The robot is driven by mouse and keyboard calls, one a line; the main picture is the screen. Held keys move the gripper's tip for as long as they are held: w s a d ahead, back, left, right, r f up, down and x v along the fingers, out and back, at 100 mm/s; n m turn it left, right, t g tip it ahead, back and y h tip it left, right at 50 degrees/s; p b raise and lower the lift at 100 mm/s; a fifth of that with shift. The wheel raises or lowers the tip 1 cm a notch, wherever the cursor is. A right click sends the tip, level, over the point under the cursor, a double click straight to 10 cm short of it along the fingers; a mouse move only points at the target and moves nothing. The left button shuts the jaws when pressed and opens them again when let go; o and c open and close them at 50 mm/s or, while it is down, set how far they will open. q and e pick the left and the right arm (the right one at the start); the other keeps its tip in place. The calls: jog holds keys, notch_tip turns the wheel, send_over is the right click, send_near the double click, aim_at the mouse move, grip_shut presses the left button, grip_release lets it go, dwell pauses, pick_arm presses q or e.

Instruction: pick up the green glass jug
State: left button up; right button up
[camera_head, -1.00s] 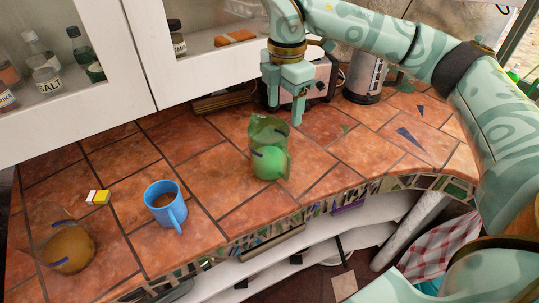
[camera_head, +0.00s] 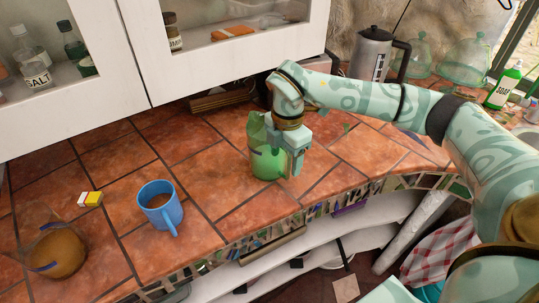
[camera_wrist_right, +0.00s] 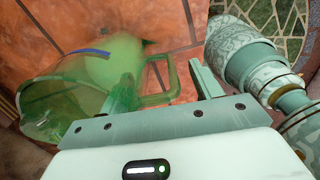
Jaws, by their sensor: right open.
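The green glass jug (camera_head: 266,160) stands upright on the tiled counter, right of centre in the head view. My right gripper (camera_head: 290,158) is open at its right side, by the handle, and partly covers the jug. In the right wrist view the jug (camera_wrist_right: 75,92) fills the left side, and its handle (camera_wrist_right: 160,88) points towards the jaws. One finger (camera_wrist_right: 203,80) shows just right of the handle; the other finger is not clear there. I cannot tell whether a finger touches the handle. My left gripper is not in view.
A blue mug (camera_head: 160,207) with brown drink and a clear jug (camera_head: 57,254) with brown contents stand to the left. A small yellow-and-white block (camera_head: 90,198) lies near them. A metal pot (camera_head: 372,55) stands behind my right arm. The counter's front edge curves close by.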

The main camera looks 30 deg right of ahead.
grip_shut()
jog(key=shift+r, duration=0.15)
jog(key=shift+r, duration=0.2)
notch_tip(320, 180, up, 2)
jog(key=shift+w+r+p, duration=0.1)
jog(key=shift+r+p, duration=0.05)
jog(key=shift+p, duration=0.25)
jog(key=s+r+p, duration=0.1)
jog(key=s+r, duration=0.9)
jog(key=s, duration=0.4)
jog(key=shift+p, duration=0.4)
jog(key=shift+d, duration=0.1)
